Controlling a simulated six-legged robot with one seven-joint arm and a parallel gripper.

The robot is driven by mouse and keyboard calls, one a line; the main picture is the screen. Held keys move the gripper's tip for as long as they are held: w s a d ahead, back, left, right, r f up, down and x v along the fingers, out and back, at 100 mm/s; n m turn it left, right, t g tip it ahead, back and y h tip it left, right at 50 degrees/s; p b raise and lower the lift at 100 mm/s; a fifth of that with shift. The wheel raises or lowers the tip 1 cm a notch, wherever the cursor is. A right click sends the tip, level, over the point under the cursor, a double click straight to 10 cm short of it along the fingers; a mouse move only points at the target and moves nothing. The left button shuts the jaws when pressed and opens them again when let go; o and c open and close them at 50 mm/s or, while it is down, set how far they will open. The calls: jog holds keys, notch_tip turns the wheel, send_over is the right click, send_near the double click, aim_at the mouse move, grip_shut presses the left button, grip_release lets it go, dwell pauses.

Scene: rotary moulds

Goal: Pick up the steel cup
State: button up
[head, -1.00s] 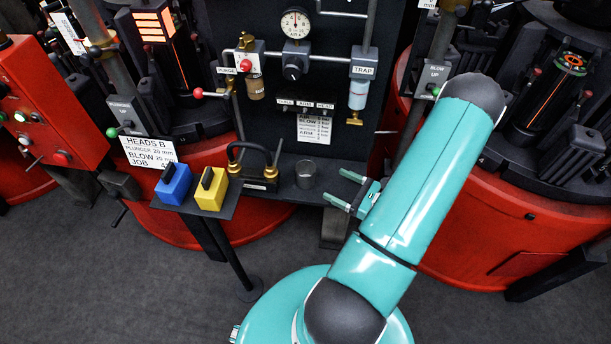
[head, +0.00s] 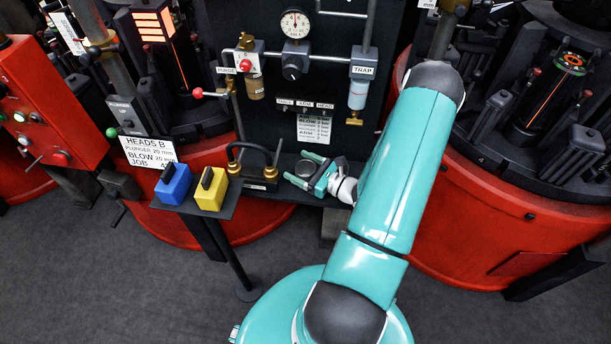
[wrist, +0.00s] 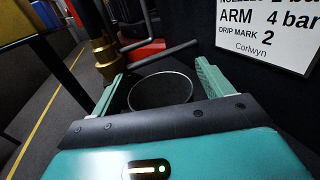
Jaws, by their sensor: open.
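The steel cup (head: 305,167) stands on the narrow dark shelf below the gauge panel in the head view, small and partly covered by my gripper. In the wrist view its round rim (wrist: 160,92) shows between my two green fingers, with its lower part hidden by the gripper body. My gripper (head: 301,169) is open, with one finger on each side of the cup. In the wrist view, small gaps show between the rim and both fingers (wrist: 160,80).
The dark panel with a pressure card (head: 313,129) rises behind. A brass fitting (wrist: 105,55) is near the left finger.

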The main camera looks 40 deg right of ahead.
jog(key=shift+w, duration=0.25)
jog(key=c, duration=1.1)
